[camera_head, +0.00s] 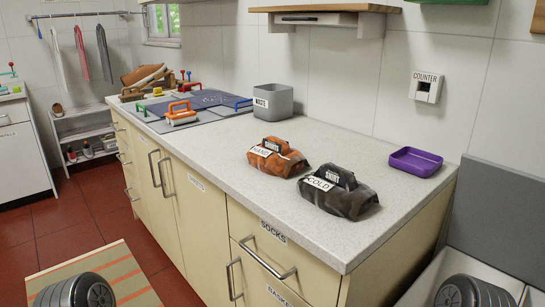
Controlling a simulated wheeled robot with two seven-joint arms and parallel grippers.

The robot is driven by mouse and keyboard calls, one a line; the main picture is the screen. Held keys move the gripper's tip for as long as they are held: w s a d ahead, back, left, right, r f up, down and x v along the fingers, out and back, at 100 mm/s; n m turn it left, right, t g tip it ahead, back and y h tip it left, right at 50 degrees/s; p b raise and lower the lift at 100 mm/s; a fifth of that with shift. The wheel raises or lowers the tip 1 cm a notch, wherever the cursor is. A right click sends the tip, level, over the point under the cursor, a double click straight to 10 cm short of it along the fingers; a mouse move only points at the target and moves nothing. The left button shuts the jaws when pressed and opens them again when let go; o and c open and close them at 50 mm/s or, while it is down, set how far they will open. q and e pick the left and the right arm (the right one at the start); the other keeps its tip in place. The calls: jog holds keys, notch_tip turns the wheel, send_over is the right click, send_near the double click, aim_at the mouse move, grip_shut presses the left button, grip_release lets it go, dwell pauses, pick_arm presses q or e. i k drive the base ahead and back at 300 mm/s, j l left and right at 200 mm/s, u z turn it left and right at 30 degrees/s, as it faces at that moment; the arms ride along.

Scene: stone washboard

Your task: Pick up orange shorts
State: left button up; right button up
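An orange-brown crumpled cloth bundle (277,158) lies on the counter (235,160), left of centre, with a white tag reading "HAND" and a small dark tag that is too small to read surely. It is the only orange cloth bundle in view; its shape does not clearly show shorts. A dark grey bundle (345,203) with a "COLD" tag lies to its right and nearer, a small gap apart. Dark rounded parts of my own body show at the lower left and lower right. Neither gripper's fingers are in view.
A purple tray (415,162) lies at the counter's right. A grey bin (273,102) labelled "WASTE" stands behind. An orange-handled brush (181,113) is at the left. A wooden shelf (325,9) hangs above. Drawer handles (267,259) protrude in front. The counter's front middle is clear.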

aim_at(276, 151)
jog(key=z, duration=0.35)
jog(key=j+z, duration=0.3)
jog(key=z, duration=0.2)
jog(key=j+z, duration=0.3)
jog(key=z, duration=0.15)
jog(key=j+z, duration=0.35)
jog(key=z, duration=0.15)
jog(key=k+j+z, duration=0.1)
jog(key=j, duration=0.3)
jog(key=k+j+z, duration=0.1)
jog(key=j, duration=0.3)
jog(key=k+j+z, duration=0.1)
jog(key=k+j, duration=0.15)
jog(key=j, duration=0.15)
jog(key=k+j+z, duration=0.1)
jog(key=j, duration=0.25)
jog(key=k, duration=0.1)
